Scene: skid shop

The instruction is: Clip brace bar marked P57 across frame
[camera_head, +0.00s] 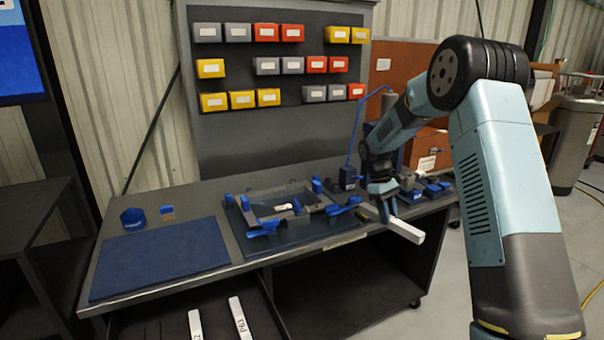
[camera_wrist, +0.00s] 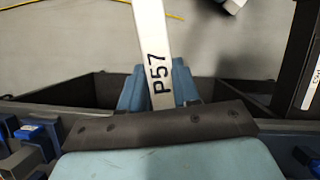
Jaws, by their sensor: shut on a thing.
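The white brace bar marked P57 (camera_wrist: 155,58) runs up the middle of the wrist view, its black lettering readable. My gripper (camera_head: 385,208) is shut on this bar, which also shows in the head view (camera_head: 407,231) sticking out toward the front right, past the bench edge. The grey frame (camera_head: 262,204) sits in a fixture with blue clamps (camera_head: 264,228) on the bench, left of my gripper. The bar is apart from the frame. The far end of the bar is cut off in the wrist view.
A blue mat (camera_head: 160,258) covers the bench's left part. A blue round container (camera_head: 133,218) stands behind it. White bars, one marked P63 (camera_head: 240,318), lie below the bench top. Coloured bins (camera_head: 265,66) hang on the back panel. Blue fixtures (camera_head: 428,188) stand at the right.

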